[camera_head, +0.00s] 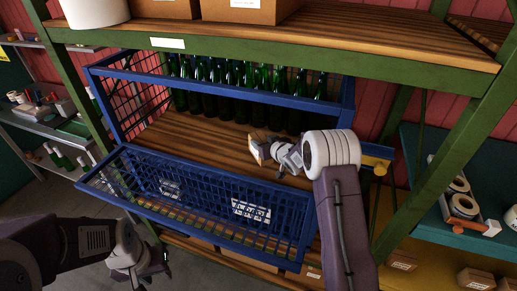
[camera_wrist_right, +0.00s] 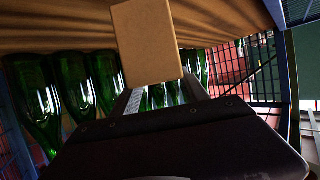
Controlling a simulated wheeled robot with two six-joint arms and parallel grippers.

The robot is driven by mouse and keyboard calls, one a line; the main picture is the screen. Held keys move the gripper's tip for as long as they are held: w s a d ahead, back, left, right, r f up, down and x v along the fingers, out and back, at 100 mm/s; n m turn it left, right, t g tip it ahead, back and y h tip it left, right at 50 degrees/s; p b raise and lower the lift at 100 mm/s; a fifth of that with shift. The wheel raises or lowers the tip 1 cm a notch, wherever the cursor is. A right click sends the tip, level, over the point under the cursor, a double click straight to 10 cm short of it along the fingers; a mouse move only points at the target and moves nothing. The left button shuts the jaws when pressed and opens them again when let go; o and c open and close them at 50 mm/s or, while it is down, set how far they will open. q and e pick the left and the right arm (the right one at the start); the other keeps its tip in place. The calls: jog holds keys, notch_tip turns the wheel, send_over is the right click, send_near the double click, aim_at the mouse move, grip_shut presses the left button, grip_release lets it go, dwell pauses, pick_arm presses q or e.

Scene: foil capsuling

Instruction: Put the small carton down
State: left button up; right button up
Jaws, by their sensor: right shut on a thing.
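The small carton (camera_head: 256,151) is a plain tan box. My right gripper (camera_head: 265,151) is shut on it inside the blue wire crate (camera_head: 120,192), in front of the green bottles. In the right wrist view the carton (camera_wrist_right: 147,42) stands out beyond the gripper, in front of the bottles. Whether it touches the wooden boards I cannot tell. My left gripper (camera_head: 142,272) hangs low at the lower left, outside the crate; its fingers are too small and dark to tell their opening.
Green bottles (camera_head: 235,92) stand in rows at the back of the crate. The crate's lowered front panel slopes outward. Bare wooden boards (camera_head: 190,140) lie left of the carton. A wooden shelf (camera_head: 330,42) with cartons runs overhead, and a green post (camera_head: 440,150) stands at the right.

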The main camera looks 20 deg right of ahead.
jog(key=f, duration=0.3)
jog(key=shift+s+f+p, duration=0.2)
jog(key=shift+s+p, duration=0.1)
jog(key=shift+p, duration=0.1)
jog(key=shift+f, duration=0.15)
jog(key=shift+w, duration=0.1)
jog(key=shift+f, duration=0.25)
jog(key=o, duration=1.6)
jog(key=shift+r, duration=0.1)
jog(key=shift+r, duration=0.15)
jog(key=shift+s, duration=0.25)
jog(key=b+v, duration=0.2)
jog(key=v, duration=0.9)
jog(key=shift+s+r+b, duration=0.2)
jog(key=shift+s+b, duration=0.05)
jog(key=shift+b, duration=0.15)
